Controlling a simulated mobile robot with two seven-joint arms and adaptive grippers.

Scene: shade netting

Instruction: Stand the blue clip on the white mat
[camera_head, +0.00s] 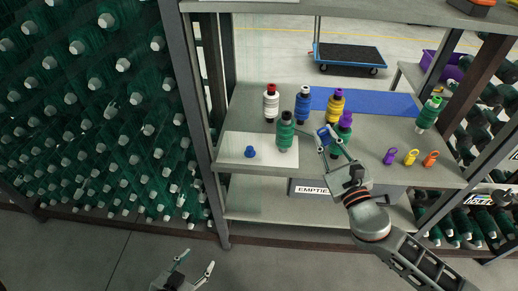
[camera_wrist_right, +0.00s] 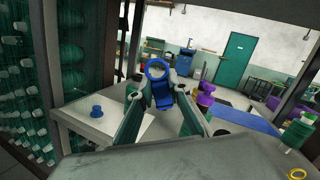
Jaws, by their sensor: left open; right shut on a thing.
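The blue clip (camera_wrist_right: 157,72) is between the fingertips of my right gripper (camera_wrist_right: 163,98), which is shut on it; its ring points up in the right wrist view. In the head view the clip (camera_head: 323,133) and my right gripper (camera_head: 331,143) are above the shelf, right of the white mat (camera_head: 232,150). The mat lies flat at the shelf's left front and also shows in the right wrist view (camera_wrist_right: 75,120). My left gripper (camera_head: 196,268) is open and empty, low in front of the shelf.
A small blue cap-like piece (camera_head: 249,152) sits on the mat. A green spool (camera_head: 285,134) stands at the mat's right edge, close to my right gripper. Several spools stand behind.

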